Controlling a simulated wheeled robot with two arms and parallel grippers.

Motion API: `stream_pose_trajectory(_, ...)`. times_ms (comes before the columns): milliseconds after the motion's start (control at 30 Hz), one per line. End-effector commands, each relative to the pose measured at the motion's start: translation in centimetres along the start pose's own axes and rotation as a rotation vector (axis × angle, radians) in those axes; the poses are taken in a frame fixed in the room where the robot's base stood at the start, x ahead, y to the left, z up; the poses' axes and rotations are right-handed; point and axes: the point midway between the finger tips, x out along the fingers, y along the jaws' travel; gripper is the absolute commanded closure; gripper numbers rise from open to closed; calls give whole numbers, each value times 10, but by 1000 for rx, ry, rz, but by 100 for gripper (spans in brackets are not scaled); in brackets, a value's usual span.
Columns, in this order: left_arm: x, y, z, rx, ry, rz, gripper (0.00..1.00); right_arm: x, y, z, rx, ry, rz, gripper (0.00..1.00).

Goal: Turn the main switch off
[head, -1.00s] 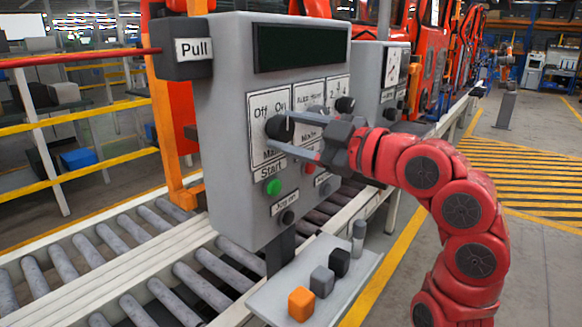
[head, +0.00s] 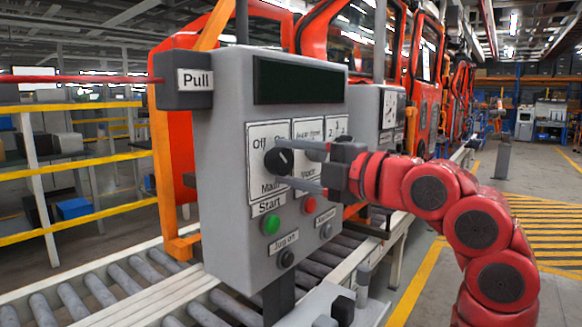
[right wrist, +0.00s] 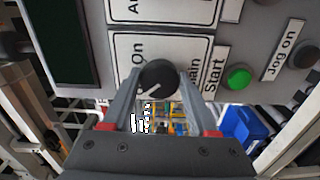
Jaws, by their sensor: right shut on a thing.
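The main switch (head: 279,160) is a round black knob with a white mark, on a plate labelled "Off", "On" and "Main" on the grey control box (head: 222,150). My right gripper (head: 300,170) has its two fingers on either side of the knob and is shut on it. In the right wrist view the knob (right wrist: 157,79) sits between the fingertips of the gripper (right wrist: 160,85). Its white mark points to the lower left there, toward the side where "Off" stands on the plate. The "Off" word is hidden in that view. My left gripper is not in view.
A green start button (head: 271,224), a red button (head: 309,204) and a black jog knob (head: 286,257) sit below. A "Pull" box (head: 183,80) with a red bar is at the left. A roller conveyor (head: 120,285) runs behind the box.

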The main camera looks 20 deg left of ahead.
Motion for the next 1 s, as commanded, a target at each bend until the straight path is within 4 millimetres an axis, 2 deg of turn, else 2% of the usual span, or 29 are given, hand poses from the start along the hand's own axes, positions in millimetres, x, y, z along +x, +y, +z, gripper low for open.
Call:
stream_pose_trajectory(667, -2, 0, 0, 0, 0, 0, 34, 0, 0, -1, -64, 2, -1, 97)
stream_pose_trajectory(700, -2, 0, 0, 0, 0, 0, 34, 0, 0, -1, -64, 2, -1, 37)
stream_pose_trajectory(833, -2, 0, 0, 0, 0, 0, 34, 0, 0, 0, -63, 1, -1, 14)
stream_pose_trajectory(867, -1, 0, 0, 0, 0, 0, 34, 0, 0, 0, -63, 1, -1, 11)
stream_pose_trajectory(1000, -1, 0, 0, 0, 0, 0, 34, 0, 0, 0, -63, 1, 0, 11)
